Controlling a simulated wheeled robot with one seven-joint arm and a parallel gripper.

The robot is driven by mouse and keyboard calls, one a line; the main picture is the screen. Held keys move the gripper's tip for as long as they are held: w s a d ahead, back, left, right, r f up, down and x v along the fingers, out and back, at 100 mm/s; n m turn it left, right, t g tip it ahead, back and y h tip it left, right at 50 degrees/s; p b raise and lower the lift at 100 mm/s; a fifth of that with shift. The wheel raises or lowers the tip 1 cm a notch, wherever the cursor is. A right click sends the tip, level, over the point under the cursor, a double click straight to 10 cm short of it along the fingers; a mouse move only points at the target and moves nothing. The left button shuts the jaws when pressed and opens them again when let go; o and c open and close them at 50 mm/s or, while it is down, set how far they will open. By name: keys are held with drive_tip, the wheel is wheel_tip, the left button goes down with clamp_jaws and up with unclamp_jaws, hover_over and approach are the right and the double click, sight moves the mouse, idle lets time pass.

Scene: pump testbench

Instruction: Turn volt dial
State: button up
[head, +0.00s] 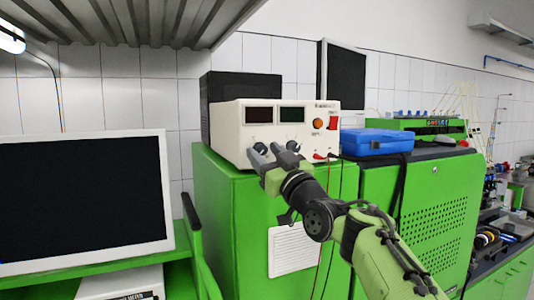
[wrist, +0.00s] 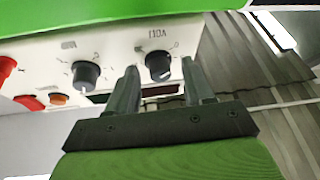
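The volt dial (wrist: 158,66) is a dark round knob with a white pointer mark, under a label that reads upside down in the wrist view. It sits on the cream front panel of the power supply (head: 240,134). My gripper (wrist: 159,70) is open, with one finger on each side of the volt dial in the picture. Gaps show between the dial and both fingers, so I see no grip on it. In the head view my gripper (head: 275,152) is at the lower front of the panel and hides the dial area.
A monitor (head: 85,200) is at left; a ribbed shelf (head: 130,22) hangs above.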

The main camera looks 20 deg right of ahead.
clamp_jaws()
drive_tip(key=shift+f+m, duration=0.1)
drive_tip(key=shift+m, duration=0.2)
